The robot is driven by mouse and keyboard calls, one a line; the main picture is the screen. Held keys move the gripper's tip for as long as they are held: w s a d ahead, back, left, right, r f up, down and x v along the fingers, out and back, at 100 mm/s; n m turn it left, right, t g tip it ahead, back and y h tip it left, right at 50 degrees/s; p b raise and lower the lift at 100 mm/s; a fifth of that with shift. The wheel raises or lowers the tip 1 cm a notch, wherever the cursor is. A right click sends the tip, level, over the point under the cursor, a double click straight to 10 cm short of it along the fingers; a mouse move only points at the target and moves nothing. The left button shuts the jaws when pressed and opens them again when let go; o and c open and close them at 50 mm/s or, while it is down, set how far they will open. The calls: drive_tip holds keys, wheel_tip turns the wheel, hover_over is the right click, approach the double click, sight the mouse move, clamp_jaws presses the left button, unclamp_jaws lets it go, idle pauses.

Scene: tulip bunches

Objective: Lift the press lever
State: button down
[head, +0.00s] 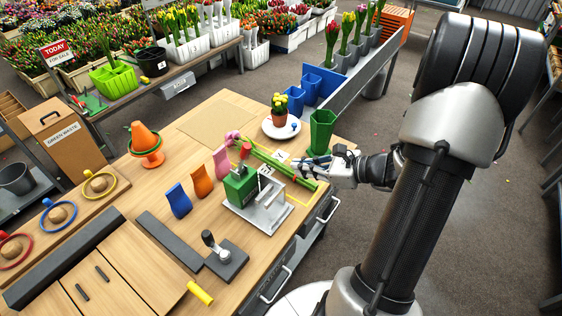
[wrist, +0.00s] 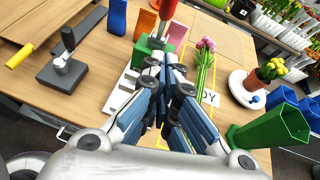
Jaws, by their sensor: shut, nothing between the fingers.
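The press (head: 240,185) has a green body on a pale metal base (head: 270,212) and stands near the front right of the wooden table. Its red-ended lever (head: 246,150) shows above the green body. My gripper (head: 300,164) comes in from the right, above the stems beside the press. In the wrist view my gripper (wrist: 167,68) is shut and empty. I cannot tell whether it touches the lever.
A tulip bunch (head: 275,162) lies behind the press, near a green vase (head: 321,132) and a potted plant (head: 279,108) on a white saucer. Blue, orange and pink holders stand left of the press. A black-handled device (head: 226,260) is at the front.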

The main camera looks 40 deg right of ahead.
drive_tip(key=w+a+r+b+x, duration=0.1)
drive_tip(key=r+b+x, duration=0.1)
drive_tip(key=x, duration=1)
drive_tip(key=shift+r+b, duration=0.3)
drive_tip(key=shift+r, duration=0.1)
